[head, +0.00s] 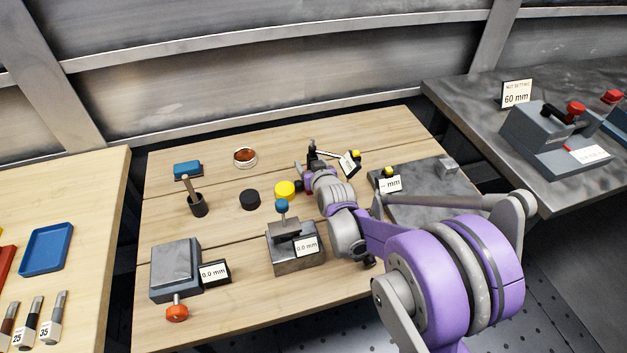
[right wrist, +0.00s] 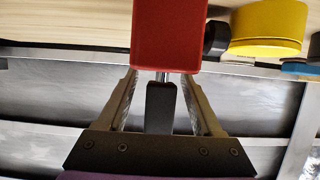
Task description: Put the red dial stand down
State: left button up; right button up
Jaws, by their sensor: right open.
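A red block (right wrist: 168,35), which looks like part of the red dial stand, fills the top middle of the right wrist view. A short metal stem and a dark block (right wrist: 160,108) line up below it. My right gripper (right wrist: 165,82) is open, with one finger on each side of the stem; I see gaps beside the dark block. In the head view my right gripper (head: 303,172) is low over the back of the wooden table, largely hidden by its own wrist. My left gripper is out of view.
A yellow disc (head: 285,188) and a black disc (head: 250,199) lie left of the right gripper. A blue-knobbed metal block (head: 297,262) stands in front. A grey plate (head: 432,200) lies right. A white card (head: 350,163) is close behind. The table's front left is partly clear.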

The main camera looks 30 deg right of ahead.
grip_shut()
dwell(1.4)
